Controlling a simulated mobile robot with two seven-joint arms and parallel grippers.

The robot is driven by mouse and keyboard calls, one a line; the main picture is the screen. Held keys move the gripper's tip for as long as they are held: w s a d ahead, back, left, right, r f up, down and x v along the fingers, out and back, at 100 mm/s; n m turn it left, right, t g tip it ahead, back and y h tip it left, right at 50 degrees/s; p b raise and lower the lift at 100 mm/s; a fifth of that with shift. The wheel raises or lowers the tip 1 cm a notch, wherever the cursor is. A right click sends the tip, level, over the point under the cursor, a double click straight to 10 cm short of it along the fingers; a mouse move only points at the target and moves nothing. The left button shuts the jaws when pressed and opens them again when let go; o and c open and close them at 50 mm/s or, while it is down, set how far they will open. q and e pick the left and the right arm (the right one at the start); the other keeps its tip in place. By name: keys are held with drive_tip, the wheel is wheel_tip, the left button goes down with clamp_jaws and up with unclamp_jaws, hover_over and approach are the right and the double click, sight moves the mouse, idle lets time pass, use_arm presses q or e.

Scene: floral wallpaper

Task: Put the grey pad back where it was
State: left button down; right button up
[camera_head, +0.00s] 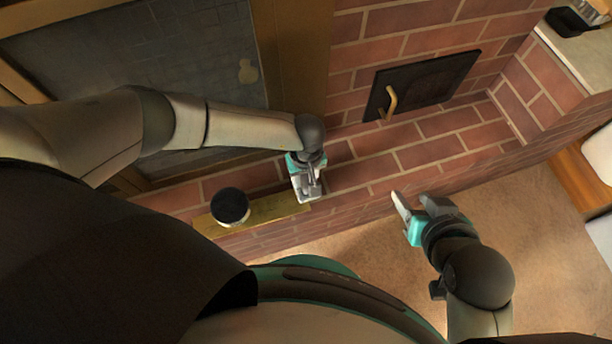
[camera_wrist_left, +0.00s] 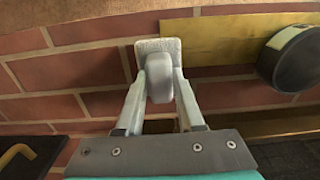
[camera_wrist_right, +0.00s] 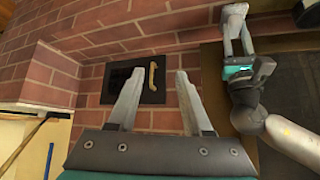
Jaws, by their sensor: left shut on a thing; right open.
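My left gripper (camera_head: 308,190) is shut on the grey pad (camera_head: 304,186), a light grey block with a speckled flat face. In the left wrist view the pad (camera_wrist_left: 158,62) sits between the fingertips (camera_wrist_left: 160,85), close to the right end of a brass-coloured plate as the head view shows it. The pad is over the brick ledge; I cannot tell whether it touches the ledge or plate. My right gripper (camera_head: 408,215) is open and empty in front of the brick ledge; its spread fingers show in the right wrist view (camera_wrist_right: 155,95).
The brass-coloured plate (camera_head: 276,208) lies along the ledge's edge and holds a round dark-topped container (camera_head: 230,206). A black hatch (camera_head: 420,84) with a brass handle (camera_head: 388,102) is set in the brick wall. The brick ledge (camera_head: 400,157) right of my left gripper is clear.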

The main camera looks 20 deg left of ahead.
use_arm(q)
drive_tip(key=shift+f, duration=0.25)
drive_tip(key=c, duration=1)
unclamp_jaws()
drive_tip(key=o, duration=0.5)
use_arm(e)
drive_tip(key=shift+w+a+f+t, duration=0.1)
drive_tip(key=shift+w+a+t, duration=0.15)
drive_tip(key=shift+a, duration=0.4)
